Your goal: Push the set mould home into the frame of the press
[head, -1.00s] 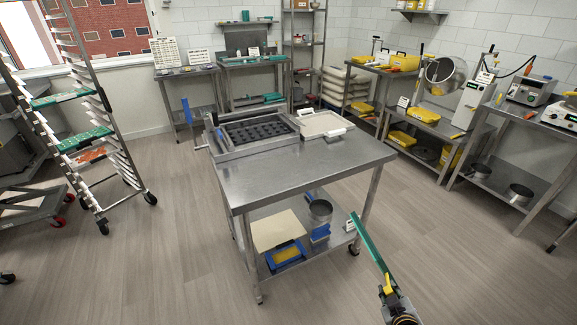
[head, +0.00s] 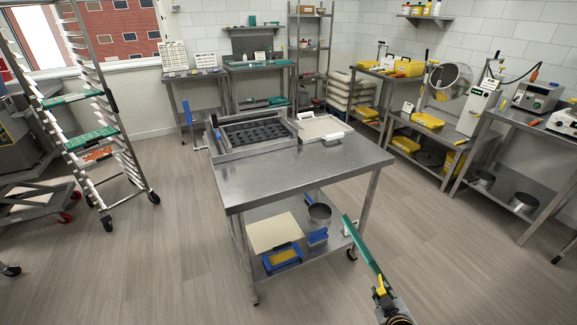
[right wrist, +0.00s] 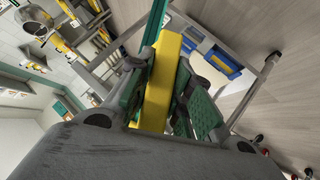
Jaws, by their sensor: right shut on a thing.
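The press (head: 232,153) is a steel unit with a raised frame and a side crank, on the far left part of the steel table. A dark mould with rows of round cavities (head: 262,132) lies inside its frame; I cannot tell whether it is fully seated. My right gripper (head: 382,289) is in front of the table's right side, well away from the press. It is shut on a yellow grip (right wrist: 160,88) joined to a long green piece (head: 362,245), which slants up and left. In the right wrist view my right gripper (right wrist: 166,72) also shows. My left gripper is out of view.
A pale tray (head: 322,128) lies beside the press. The table's near top (head: 290,178) is bare. Its lower shelf holds a pot (head: 319,214), a pale board (head: 275,232) and a blue-and-yellow box (head: 283,258). A tray rack (head: 120,150) stands left; benches line the right. Floor is open.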

